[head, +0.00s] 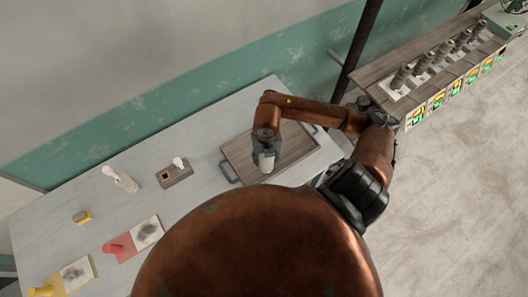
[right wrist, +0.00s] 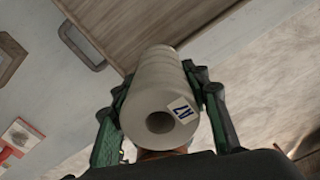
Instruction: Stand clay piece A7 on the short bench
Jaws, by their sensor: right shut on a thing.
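Clay piece A7 (right wrist: 155,82) is a pale grey ribbed cylinder with a round hole in its near end. A label reading A7 (right wrist: 181,110) is on that end. My right gripper (right wrist: 160,88) is shut on it, with a green-lined finger on each side. In the head view, my right gripper (head: 264,148) holds the pale piece (head: 267,162) over the wooden tray; whether it touches the tray is unclear. A wooden bench (head: 376,72) at the upper right bears a row of several grey-brown cylinders; I cannot tell whether this is the short bench. My left gripper is not in view.
The wooden tray (head: 238,152) with metal handles lies on the pale table (head: 210,125). A white bottle (head: 123,181), a small wooden box (head: 173,178), and red (head: 121,246) and yellow (head: 45,290) items stand to the left. A dark post (head: 359,45) rises between table and bench.

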